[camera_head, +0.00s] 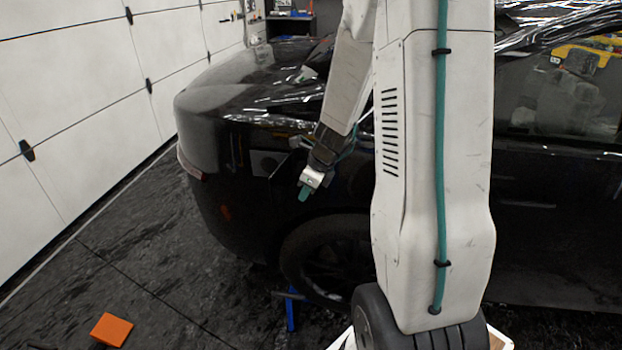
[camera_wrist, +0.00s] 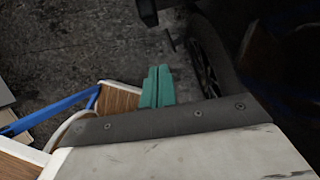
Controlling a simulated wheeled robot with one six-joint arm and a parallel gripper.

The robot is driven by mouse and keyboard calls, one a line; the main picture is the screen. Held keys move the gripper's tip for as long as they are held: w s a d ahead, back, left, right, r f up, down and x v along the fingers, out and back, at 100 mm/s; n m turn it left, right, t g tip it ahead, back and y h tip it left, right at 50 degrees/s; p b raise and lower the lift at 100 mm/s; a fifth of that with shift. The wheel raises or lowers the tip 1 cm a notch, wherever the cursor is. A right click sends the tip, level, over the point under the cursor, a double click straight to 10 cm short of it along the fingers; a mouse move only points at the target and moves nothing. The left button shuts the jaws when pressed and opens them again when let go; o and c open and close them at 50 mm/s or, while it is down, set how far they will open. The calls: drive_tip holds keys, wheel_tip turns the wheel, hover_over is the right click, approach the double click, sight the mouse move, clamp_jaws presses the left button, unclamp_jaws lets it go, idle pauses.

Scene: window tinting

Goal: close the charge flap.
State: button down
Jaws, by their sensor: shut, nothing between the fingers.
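The black car (camera_head: 225,110) stands with its corner and wheel facing me. A lighter grey charge port recess (camera_head: 264,162) shows in its side in the head view. A dark panel beside its right edge looks like the charge flap (camera_head: 285,172), standing out from the body. It is dark on dark, and its exact angle cannot be told. My gripper (camera_head: 305,191) is just right of and below the flap, above the wheel, pointing down. Its green fingers (camera_wrist: 157,87) are together and empty in the wrist view. Whether they touch the flap cannot be told.
The car's wheel (camera_head: 330,258) is below my gripper and also shows in the wrist view (camera_wrist: 207,58). A blue stand leg (camera_head: 291,310) is on the floor near it. An orange block (camera_head: 111,329) lies at lower left.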

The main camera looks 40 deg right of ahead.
drive_tip(key=w, duration=0.1)
drive_tip(key=w+a, duration=0.1)
drive_tip(key=w+a+f, duration=0.1)
drive_tip(key=w, duration=0.1)
idle(0.5)
